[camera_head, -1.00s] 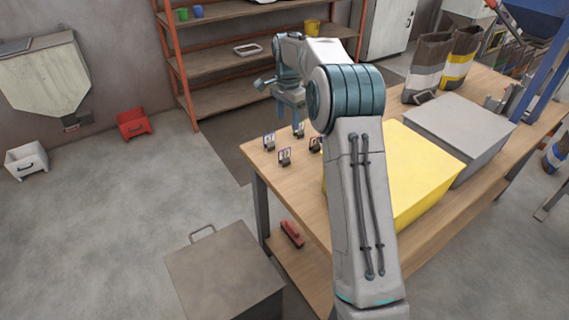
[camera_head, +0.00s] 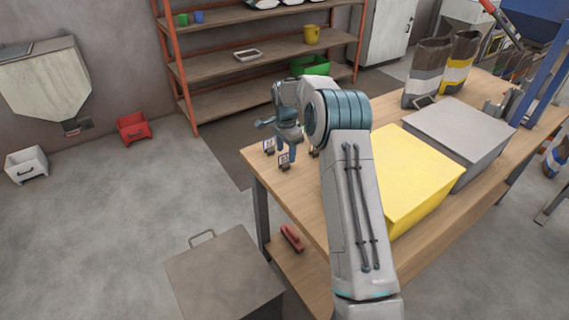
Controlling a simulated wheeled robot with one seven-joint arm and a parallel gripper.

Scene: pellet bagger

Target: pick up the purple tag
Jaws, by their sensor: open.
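Small framed tags in dark stands are on the near left end of the wooden table (camera_head: 307,200). The front tag (camera_head: 284,160) has a bluish-purple border, but its exact colour is hard to tell at this size. Another tag (camera_head: 269,147) stands behind it to the left. A third tag (camera_head: 314,152) is mostly hidden by my arm. No tag is visibly held.
A yellow box (camera_head: 405,180) and a grey box (camera_head: 458,135) stand on the table, right of my arm. Brown bags (camera_head: 428,70) are at the back. A red-handled item (camera_head: 291,237) lies on the lower shelf. A grey bin (camera_head: 225,275) stands on the floor at front.

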